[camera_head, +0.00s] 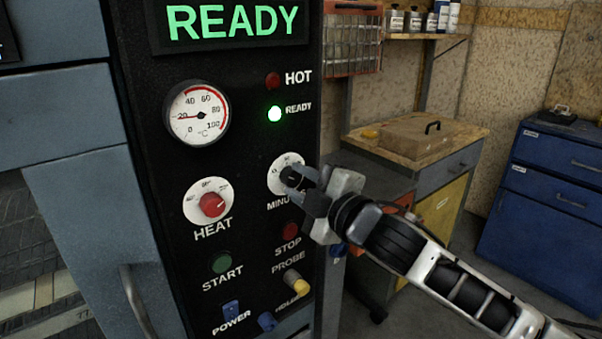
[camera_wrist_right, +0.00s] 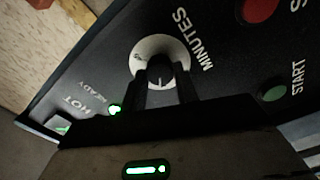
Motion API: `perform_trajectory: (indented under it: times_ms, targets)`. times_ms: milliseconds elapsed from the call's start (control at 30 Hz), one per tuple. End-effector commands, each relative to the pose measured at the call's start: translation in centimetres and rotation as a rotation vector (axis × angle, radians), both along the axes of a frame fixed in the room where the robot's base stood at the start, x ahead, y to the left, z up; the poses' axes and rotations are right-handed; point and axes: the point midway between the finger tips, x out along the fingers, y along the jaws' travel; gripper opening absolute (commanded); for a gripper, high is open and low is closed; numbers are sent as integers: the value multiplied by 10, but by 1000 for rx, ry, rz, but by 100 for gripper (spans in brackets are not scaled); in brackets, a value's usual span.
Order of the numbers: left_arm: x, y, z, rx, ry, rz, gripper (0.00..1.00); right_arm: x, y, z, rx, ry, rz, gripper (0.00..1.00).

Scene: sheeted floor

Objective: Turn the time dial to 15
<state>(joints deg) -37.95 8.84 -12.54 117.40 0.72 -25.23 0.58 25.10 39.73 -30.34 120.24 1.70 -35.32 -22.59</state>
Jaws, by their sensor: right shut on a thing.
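The time dial, labelled MINUTES, is a white round plate (camera_head: 283,164) with a dark knob on the black panel. In the right wrist view the white plate (camera_wrist_right: 142,50) and its dark knob (camera_wrist_right: 160,74) show beyond my fingers. My right gripper (camera_head: 298,186) reaches in from the right and is shut on the knob; it also shows in the right wrist view (camera_wrist_right: 161,88). The fingers hide part of the dial's scale, and I cannot read the setting. My left gripper is not in view.
The red HEAT knob (camera_head: 212,205) is left of the dial. The red STOP button (camera_head: 290,232), green START button (camera_head: 221,262) and yellow-tipped PROBE part (camera_head: 297,283) sit below. The READY lamp (camera_head: 274,114) is lit green. A workbench (camera_head: 462,139) stands behind my right arm.

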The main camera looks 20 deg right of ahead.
Motion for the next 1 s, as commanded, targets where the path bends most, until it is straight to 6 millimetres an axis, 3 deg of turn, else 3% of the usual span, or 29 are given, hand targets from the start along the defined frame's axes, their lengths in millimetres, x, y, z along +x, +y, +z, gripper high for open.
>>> perform_trajectory:
  times_ms: [300, 800, 833, 900, 1000]
  targets:
    - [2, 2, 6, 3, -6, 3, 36, 0, 0, 0, -99, -34, 0, 7]
    - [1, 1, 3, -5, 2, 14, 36, 0, 0, -1, -117, -41, 0, 7]
    - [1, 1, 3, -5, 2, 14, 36, 0, 0, -1, -117, -41, 0, 36]
    - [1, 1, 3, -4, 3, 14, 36, 0, 0, -1, -117, -41, 0, 52]
    - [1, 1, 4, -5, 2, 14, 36, 0, 0, -1, -116, -41, 0, 52]
